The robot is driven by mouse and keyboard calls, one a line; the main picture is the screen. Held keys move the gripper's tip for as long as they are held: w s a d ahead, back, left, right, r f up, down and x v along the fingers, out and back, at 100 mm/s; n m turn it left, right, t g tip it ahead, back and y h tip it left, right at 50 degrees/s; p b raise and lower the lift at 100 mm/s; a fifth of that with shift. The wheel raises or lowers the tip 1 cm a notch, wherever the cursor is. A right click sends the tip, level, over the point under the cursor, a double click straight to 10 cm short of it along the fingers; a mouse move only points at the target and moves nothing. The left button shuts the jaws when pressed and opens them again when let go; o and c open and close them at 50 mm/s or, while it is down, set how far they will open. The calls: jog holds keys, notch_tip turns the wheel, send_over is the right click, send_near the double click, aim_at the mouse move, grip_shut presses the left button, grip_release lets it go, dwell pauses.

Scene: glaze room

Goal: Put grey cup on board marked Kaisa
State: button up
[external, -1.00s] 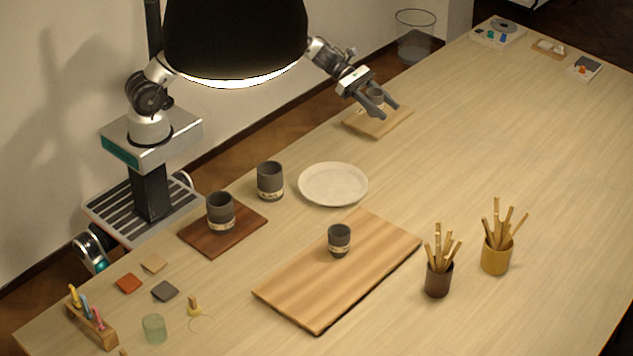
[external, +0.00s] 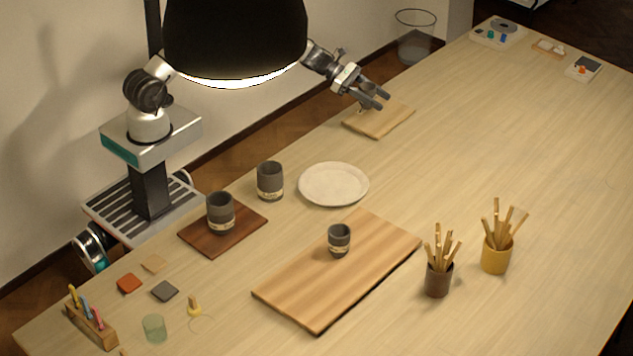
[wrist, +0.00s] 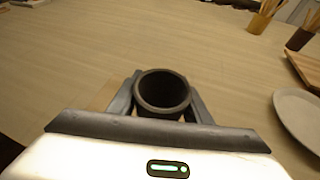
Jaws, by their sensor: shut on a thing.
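My gripper (external: 374,97) is over the far-left part of the small pale board (external: 390,122) near the table's back edge. It is shut on a dark grey cup, whose round open rim (wrist: 162,77) shows between the fingers in the wrist view. In the external view the fingers mostly hide this cup, and I cannot tell whether it touches the board. Another grey cup (external: 221,207) stands on the red-brown board (external: 200,240), one (external: 270,180) on the bare table, and a smaller one (external: 339,238) on the large striped board (external: 300,290). I cannot read any name on the boards.
A white plate (external: 333,185) lies between the boards. Two pots of sticks, brown (external: 438,280) and yellow (external: 496,258), stand at the right. A black lamp (external: 235,40) hangs in front of my arm. The table right of the pale board is clear.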

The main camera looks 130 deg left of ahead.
jog(key=shift+f, duration=1.6)
jog(key=o, duration=1.1)
jog(key=shift+o, duration=0.2)
